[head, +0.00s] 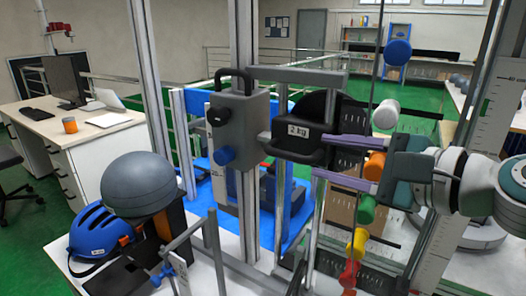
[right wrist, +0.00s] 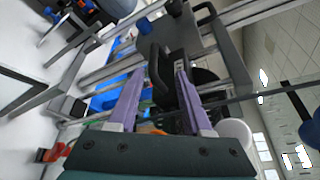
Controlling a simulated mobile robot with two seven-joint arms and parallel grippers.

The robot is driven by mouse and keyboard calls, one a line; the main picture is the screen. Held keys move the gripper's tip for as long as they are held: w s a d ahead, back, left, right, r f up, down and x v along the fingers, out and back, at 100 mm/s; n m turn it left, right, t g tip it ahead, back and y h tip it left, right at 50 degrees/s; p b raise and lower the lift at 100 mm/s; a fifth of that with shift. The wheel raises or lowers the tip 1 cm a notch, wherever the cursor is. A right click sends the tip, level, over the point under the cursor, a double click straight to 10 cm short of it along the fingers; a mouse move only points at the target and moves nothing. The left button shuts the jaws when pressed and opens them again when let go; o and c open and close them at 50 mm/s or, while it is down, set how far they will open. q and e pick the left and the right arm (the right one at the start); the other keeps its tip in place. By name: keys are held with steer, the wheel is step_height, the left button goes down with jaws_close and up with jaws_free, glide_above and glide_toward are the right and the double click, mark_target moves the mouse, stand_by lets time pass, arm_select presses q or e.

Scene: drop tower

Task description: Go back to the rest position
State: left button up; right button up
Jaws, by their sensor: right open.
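My right gripper (head: 320,156) comes in from the right in the head view, with its two purple fingers spread apart. Its fingertips are at the black block labelled 2 kg (head: 290,146), which sits by the vertical rail of the tower. In the right wrist view the open fingers (right wrist: 158,80) point toward the black handle (right wrist: 158,66), and nothing is clamped between them. I cannot tell whether a finger touches the block. My left gripper is not in view.
A grey carriage box (head: 240,125) with a blue knob is on the rail (head: 243,50). A grey dome (head: 140,183) and blue helmet (head: 95,232) are at lower left. Coloured knobs (head: 367,210) hang beside my right gripper. A desk (head: 75,130) stands far left.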

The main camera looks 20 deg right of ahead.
steer(key=shift+v, duration=0.75)
steer(key=s+a+f+n+g+h, duration=0.1)
steer(key=s+a+f+n+g, duration=0.35)
steer(key=s+n, duration=0.3)
steer(key=s+a+f+n+g, duration=0.35)
steer(key=s+f+n, duration=0.2)
steer(key=n, duration=0.25)
steer(key=s+d+r+n+g+h+p, duration=0.1)
steer(key=s+d+n+g+h+p, duration=0.2)
steer(key=s+n, duration=0.65)
step_height(320, 180, up, 36)
steer(key=s+m+p, duration=0.1)
steer(key=m+p, duration=0.1)
steer(key=p, duration=3.2)
steer(key=shift+s+a+f+h+p, duration=0.2)
steer(key=shift+a+h+p, duration=0.1)
steer(key=shift+h, duration=0.1)
